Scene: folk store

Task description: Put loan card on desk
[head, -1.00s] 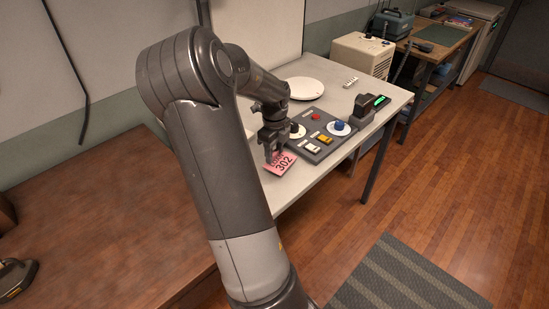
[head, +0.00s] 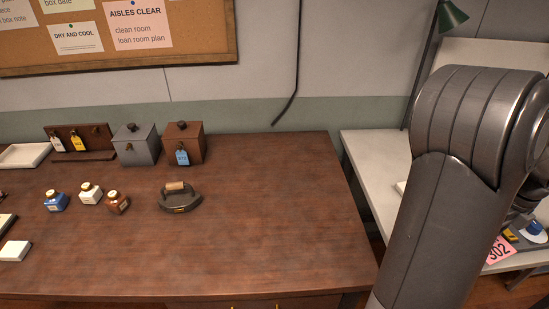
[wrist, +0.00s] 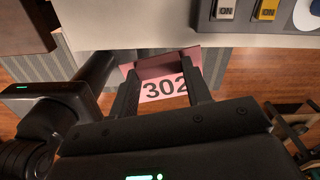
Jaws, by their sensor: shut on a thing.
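The loan card is pink with a black "302". It shows at the right edge of the head view (head: 499,250), partly hidden by my arm. In the wrist view the card (wrist: 163,88) lies between the two fingers of my gripper (wrist: 164,82), which is shut on it. Floor shows behind it there, just off the pale table's edge. The brown wooden desk (head: 270,235) fills the left and middle of the head view, apart from the card. My gripper itself is hidden behind my arm in the head view.
On the desk are a dark iron (head: 180,200), a grey box (head: 137,147), a brown box (head: 184,146) and several small bottles. The desk's right half is clear. A pale table (head: 372,165) stands to its right; a control panel (wrist: 265,22) with switches shows in the wrist view.

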